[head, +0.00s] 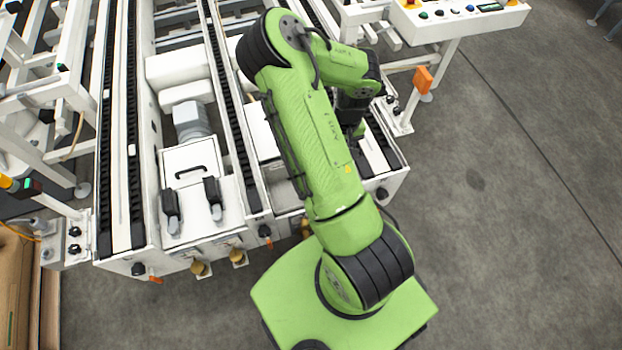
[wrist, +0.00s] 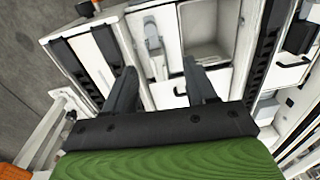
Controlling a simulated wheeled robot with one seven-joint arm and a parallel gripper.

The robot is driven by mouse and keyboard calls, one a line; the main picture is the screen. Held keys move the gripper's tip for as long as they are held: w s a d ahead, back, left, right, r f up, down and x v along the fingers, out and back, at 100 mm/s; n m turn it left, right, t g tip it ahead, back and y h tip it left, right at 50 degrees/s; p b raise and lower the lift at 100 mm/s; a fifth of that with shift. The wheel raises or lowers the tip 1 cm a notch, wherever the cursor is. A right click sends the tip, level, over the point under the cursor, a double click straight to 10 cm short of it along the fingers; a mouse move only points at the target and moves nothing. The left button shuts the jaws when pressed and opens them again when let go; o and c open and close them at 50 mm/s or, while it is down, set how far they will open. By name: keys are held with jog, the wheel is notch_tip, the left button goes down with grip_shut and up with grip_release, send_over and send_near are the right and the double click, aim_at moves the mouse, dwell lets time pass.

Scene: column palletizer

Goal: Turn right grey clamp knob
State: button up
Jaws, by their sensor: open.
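In the wrist view my gripper (wrist: 160,66) is open, its two dark fingers apart with nothing held between them. A grey clamp (wrist: 152,38) stands on a white housing just beyond the gap between the fingertips, and no contact shows. In the head view my arm covers most of the right-hand lane and the clamp there. Two dark grey clamps (head: 171,210) and (head: 213,197) stand upright on the white cover of the left lane, apart from my gripper. I cannot tell which clamp the task's knob belongs to.
Conveyor rails with black chains (head: 238,140) run along both lanes. The left white cover has a black handle (head: 190,172). A control panel (head: 455,14) stands at the upper right, with an orange box (head: 423,79) below it. The floor (head: 510,220) on the right is clear.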

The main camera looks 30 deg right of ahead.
jog(key=f+b, duration=0.2)
jog(key=f, duration=0.4)
jog(key=f+b, duration=0.2)
jog(key=f, duration=0.4)
jog(key=d+f+b, duration=0.1)
jog(key=f+b, duration=0.1)
jog(key=f, duration=0.4)
jog(key=shift+f, duration=0.3)
jog(key=shift+c, duration=0.3)
grip_shut()
